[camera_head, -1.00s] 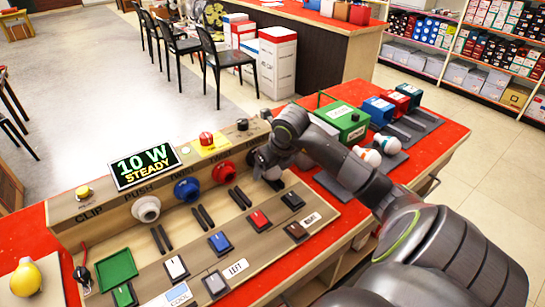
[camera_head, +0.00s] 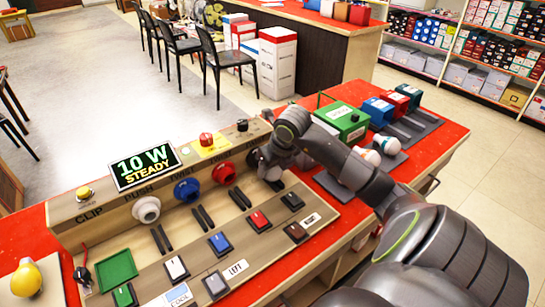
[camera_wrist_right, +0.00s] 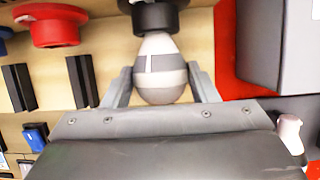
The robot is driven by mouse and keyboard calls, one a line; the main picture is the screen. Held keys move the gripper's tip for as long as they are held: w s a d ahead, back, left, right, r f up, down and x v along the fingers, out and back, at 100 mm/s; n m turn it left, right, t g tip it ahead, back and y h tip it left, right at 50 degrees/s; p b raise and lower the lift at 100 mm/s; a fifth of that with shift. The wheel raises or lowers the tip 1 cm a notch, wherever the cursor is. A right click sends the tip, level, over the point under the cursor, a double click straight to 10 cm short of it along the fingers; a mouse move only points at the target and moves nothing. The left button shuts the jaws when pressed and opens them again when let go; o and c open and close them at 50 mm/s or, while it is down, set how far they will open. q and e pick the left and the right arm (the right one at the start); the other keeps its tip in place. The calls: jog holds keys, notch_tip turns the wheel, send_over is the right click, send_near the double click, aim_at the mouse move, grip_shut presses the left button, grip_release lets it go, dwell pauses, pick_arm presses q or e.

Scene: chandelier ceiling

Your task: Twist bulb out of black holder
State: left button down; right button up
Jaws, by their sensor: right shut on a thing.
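The bulb (camera_wrist_right: 160,82), pale with a grey band, shows in the right wrist view with its upper end at the black holder (camera_wrist_right: 154,15). I cannot tell how deep it sits there. My right gripper (camera_wrist_right: 162,88) is shut on the bulb, one finger on each side. In the head view the right gripper (camera_head: 274,166) is at the right end of the wooden panel and largely hides the black holder (camera_head: 252,158) and the bulb (camera_head: 271,173). My left gripper is not in view.
Red (camera_head: 223,172), blue (camera_head: 187,189) and white (camera_head: 146,209) holders line the panel to the left. A display (camera_head: 146,167) reads "10 W STEADY". White bulbs (camera_head: 389,145) and a green box (camera_head: 342,121) stand right of the panel. A yellow bulb (camera_head: 26,279) is at far left.

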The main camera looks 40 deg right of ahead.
aim_at(278, 177)
jog(key=shift+a+h+b, duration=0.15)
jog(key=shift+h+b, duration=0.45)
jog(key=shift+b, duration=0.65)
dwell(0.8)
jog(key=shift+s+a+p, duration=0.2)
jog(key=shift+s+p, duration=0.1)
jog(key=shift+s, duration=1.5)
jog(key=shift+r, duration=0.1)
notch_tip(278, 177, up, 8)
jog(key=p, duration=0.4)
jog(key=shift+p, duration=0.4)
